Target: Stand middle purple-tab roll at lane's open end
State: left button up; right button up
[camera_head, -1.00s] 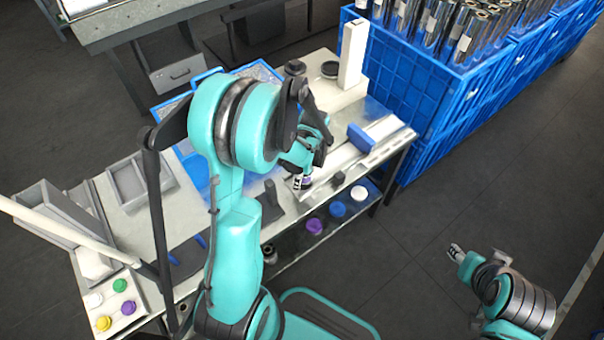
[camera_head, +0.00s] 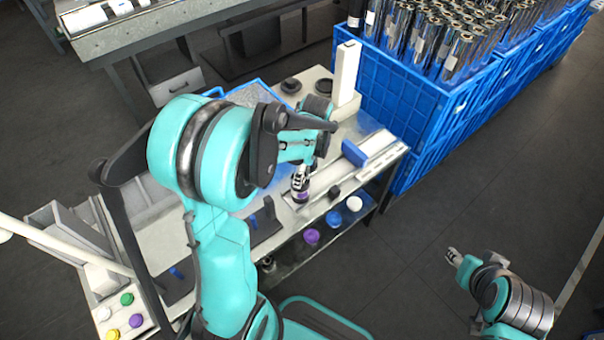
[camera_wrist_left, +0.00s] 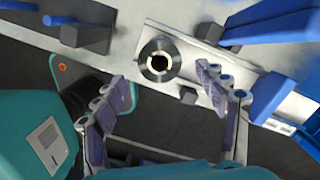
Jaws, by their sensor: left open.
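A dark roll with a purple band (camera_head: 301,196) stands upright near the front edge of the workbench, just below my left gripper (camera_head: 302,176). In the left wrist view the roll (camera_wrist_left: 160,59) shows end-on as a dark and silver ring around a hollow core, on a pale plate. The left gripper (camera_wrist_left: 165,92) is open there, its two fingers spread wide, with the roll beyond the fingertips and clear of them. The pale lane (camera_head: 352,172) with a blue block (camera_head: 370,151) lies to the right of the roll. My right gripper (camera_head: 454,257) hangs over the floor, away from the bench.
A small dark cube (camera_head: 334,192) sits beside the roll. A white post (camera_head: 345,68) and blue crates (camera_head: 415,105) of silver rolls stand behind. Purple (camera_head: 311,236), blue (camera_head: 333,218) and white (camera_head: 354,203) round pieces sit on the lower shelf.

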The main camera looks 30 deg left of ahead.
pick_arm(q)
jog(key=s+d+r+n+t+h, duration=0.1)
jog(key=s+d+r+n+t, duration=0.6)
jog(key=n, duration=0.8)
jog(key=s+d+r, duration=0.2)
jog(key=s+r, duration=0.2)
jog(key=r, duration=0.1)
jog(key=shift+d+n, duration=0.35)
jog(key=shift+n, duration=0.05)
